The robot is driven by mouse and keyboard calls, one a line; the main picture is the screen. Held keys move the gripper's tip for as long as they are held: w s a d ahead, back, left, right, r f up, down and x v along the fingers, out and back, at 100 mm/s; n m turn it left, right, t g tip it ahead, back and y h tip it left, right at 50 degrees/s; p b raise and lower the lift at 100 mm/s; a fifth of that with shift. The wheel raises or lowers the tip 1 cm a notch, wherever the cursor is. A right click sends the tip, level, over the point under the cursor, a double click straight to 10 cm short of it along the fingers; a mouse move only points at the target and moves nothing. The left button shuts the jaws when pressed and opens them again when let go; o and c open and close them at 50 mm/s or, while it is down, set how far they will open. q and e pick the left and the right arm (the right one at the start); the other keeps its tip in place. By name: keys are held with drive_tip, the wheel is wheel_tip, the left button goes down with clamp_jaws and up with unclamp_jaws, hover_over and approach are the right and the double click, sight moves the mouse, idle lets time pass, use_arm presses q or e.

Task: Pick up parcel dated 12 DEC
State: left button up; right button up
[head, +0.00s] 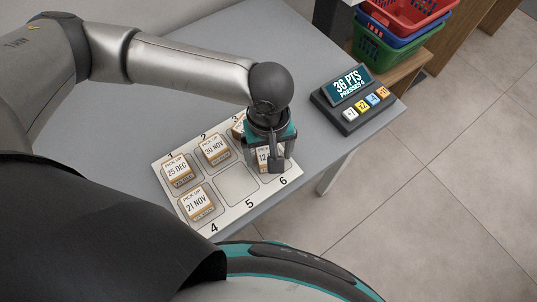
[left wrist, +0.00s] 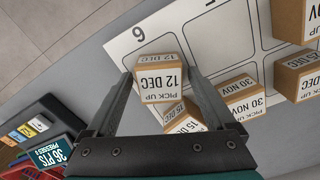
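The parcel dated 12 DEC (left wrist: 161,80) is a small brown box with a white pick-up label, at the slot numbered 6 of the white card (head: 238,185). In the head view the parcel (head: 263,158) is partly hidden by my left gripper (head: 265,162). In the left wrist view the left gripper's two fingers (left wrist: 160,88) stand either side of this parcel, apart, with narrow gaps beside it; contact is not clear. My right gripper is not in view.
Parcels dated 25 DEC (head: 178,172), 30 NOV (head: 214,149) and 21 NOV (head: 197,203) sit in slots 1, 2 and 4. A partly hidden parcel (head: 238,126) is at slot 3. Slot 5 is empty. A points display (head: 350,88) with coloured buttons stands right; baskets (head: 385,50) lie beyond.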

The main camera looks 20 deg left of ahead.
use_arm(q)
drive_tip(key=c, duration=1.3)
drive_tip(key=shift+r, duration=0.1)
